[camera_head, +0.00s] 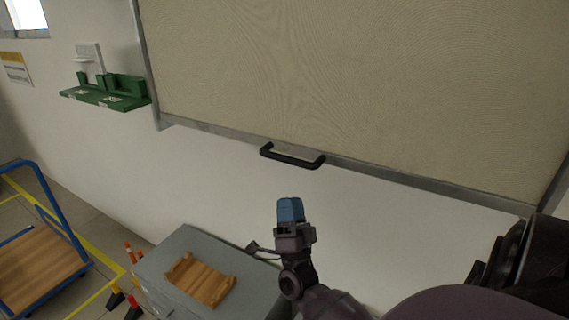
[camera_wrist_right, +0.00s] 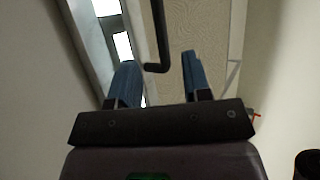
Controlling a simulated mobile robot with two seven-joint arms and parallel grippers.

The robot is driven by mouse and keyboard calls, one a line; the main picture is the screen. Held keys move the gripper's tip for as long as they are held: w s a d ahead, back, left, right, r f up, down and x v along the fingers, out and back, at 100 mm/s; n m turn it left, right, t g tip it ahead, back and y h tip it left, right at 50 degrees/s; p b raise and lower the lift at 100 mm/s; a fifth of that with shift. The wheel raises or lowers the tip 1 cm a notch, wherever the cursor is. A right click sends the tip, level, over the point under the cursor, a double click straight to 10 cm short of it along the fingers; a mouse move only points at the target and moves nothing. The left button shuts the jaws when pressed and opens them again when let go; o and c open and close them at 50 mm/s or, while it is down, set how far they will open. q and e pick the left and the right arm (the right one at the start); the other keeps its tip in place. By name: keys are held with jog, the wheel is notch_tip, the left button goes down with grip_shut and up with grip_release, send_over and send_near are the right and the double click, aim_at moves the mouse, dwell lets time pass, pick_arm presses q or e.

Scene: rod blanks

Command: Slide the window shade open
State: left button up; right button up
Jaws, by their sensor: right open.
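The window shade (camera_head: 350,75) is a large beige panel in a grey metal frame on the white wall, and it covers the whole frame that I see. A black bar handle (camera_head: 292,157) sits on its bottom rail. My right gripper (camera_head: 290,203) is below the handle and apart from it in the head view. In the right wrist view my right gripper (camera_wrist_right: 158,78) shows two blue fingers spread apart with nothing between them. The handle (camera_wrist_right: 158,45) shows there beyond the fingertips, and the shade (camera_wrist_right: 205,35) lies behind it. My left gripper is not in view.
A grey cabinet (camera_head: 165,252) with a wooden rack (camera_head: 200,282) on top stands below the shade. A green wall shelf (camera_head: 108,97) is at the left. A blue cart (camera_head: 45,268) and orange-striped posts (camera_head: 130,252) stand on the floor at the left.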

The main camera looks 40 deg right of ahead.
aim_at(287, 159)
jog(key=shift+m, duration=0.4)
jog(key=p+x, duration=0.1)
jog(key=x, duration=0.9)
jog(key=shift+s+r+p, duration=0.15)
jog(key=shift+s+p, duration=0.05)
jog(key=shift+p, duration=0.2)
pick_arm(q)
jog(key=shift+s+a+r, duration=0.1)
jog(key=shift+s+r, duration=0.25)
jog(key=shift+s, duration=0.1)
pick_arm(e)
jog(key=shift+w+d+r, duration=0.25)
jog(key=shift+w+r, duration=0.05)
jog(key=shift+r, duration=0.05)
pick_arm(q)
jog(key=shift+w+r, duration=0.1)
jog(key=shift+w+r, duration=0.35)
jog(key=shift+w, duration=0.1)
pick_arm(e)
grip_shut()
